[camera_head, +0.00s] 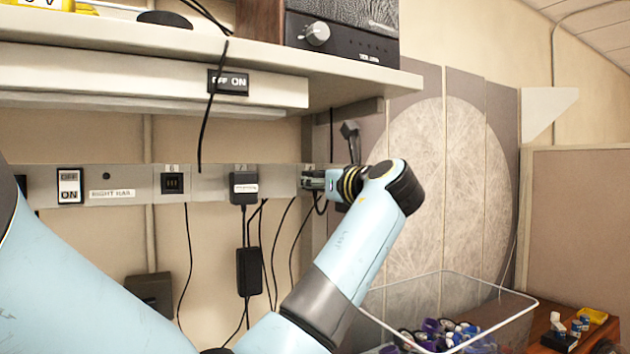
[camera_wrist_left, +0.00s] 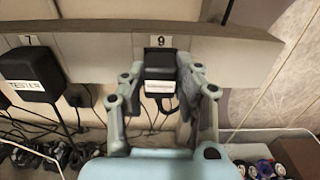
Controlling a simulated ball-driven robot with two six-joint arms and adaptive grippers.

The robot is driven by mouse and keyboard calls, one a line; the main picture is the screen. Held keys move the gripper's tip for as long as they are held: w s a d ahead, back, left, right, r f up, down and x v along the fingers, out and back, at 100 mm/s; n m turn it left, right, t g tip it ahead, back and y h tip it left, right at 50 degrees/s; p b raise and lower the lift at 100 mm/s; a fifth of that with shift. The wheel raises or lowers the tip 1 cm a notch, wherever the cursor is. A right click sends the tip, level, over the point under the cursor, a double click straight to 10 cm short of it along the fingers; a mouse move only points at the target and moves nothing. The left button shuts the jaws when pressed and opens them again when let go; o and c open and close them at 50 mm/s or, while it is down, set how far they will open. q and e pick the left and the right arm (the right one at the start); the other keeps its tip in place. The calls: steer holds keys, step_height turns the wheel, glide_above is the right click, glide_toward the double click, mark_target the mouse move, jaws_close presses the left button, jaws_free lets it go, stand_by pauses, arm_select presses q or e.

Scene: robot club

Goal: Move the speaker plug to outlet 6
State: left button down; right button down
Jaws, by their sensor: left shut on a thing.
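A black plug (camera_wrist_left: 160,66) with a small white label, too small to read, sits at the rail outlet marked what looks like 9. My left gripper (camera_wrist_left: 161,76) has its fingers on both sides of this plug and is shut on it. In the head view the left gripper (camera_head: 322,181) is at the right end of the rail and largely hides the plug. Outlet 6 (camera_head: 172,183) is a dark socket farther left on the rail, with no plug in it. My right gripper is not in view.
A black adapter (camera_head: 244,188), labelled TESTER in the wrist view (camera_wrist_left: 30,74), occupies outlet 7, between outlet 6 and my gripper. Cables hang below the rail (camera_head: 215,182). A shelf (camera_head: 160,45) overhangs it. A wire basket (camera_head: 440,300) stands at lower right.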

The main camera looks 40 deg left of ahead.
arm_select(q)
steer(key=shift+s+d, duration=0.15)
steer(key=shift+d, duration=0.45)
steer(key=shift+d, duration=0.15)
steer(key=shift+s+d, duration=0.1)
steer(key=shift+d, duration=0.05)
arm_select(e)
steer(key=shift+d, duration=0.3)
arm_select(q)
steer(key=shift+d, duration=0.1)
steer(key=shift+v, duration=1.7)
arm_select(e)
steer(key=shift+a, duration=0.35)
